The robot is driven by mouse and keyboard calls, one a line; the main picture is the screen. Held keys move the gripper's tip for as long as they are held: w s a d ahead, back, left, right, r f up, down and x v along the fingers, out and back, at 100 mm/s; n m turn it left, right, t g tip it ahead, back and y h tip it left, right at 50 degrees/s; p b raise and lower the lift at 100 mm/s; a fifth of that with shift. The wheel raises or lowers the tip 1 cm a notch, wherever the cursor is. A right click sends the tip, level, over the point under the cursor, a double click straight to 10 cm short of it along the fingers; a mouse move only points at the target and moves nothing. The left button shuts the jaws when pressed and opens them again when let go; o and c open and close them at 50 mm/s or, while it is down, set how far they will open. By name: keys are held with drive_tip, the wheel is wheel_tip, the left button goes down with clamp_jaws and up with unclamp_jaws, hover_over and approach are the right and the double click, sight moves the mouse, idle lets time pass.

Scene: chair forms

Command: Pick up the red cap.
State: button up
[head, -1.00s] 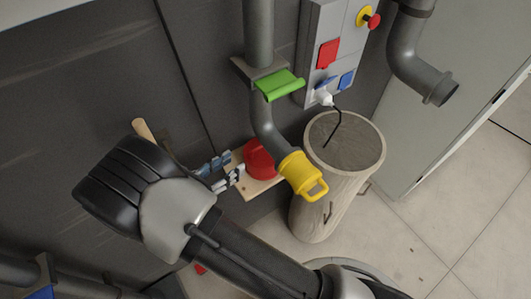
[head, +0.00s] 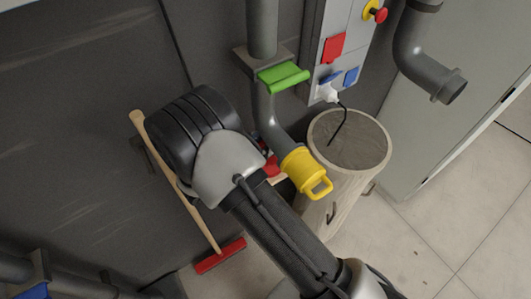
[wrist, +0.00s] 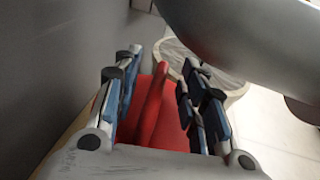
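The red cap (wrist: 152,108) fills the space between my fingers in the wrist view, with a raised red grip ridge running along its middle. My gripper (wrist: 163,60) is open, one finger on each side of that ridge, with gaps visible between ridge and fingers. In the head view only a small part of the red cap (head: 272,167) shows beside the grey pipe, low behind my arm. My wrist hides the rest of it and most of my gripper there.
A grey pipe with a yellow cap (head: 303,168) hangs just right of the red cap. A tall bin (head: 376,150) stands behind it. A green-handled valve (head: 283,77) is above. A red broom (head: 219,256) leans on the wall at left.

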drive_tip(key=shift+c, duration=0.5)
clamp_jaws()
idle(0.6)
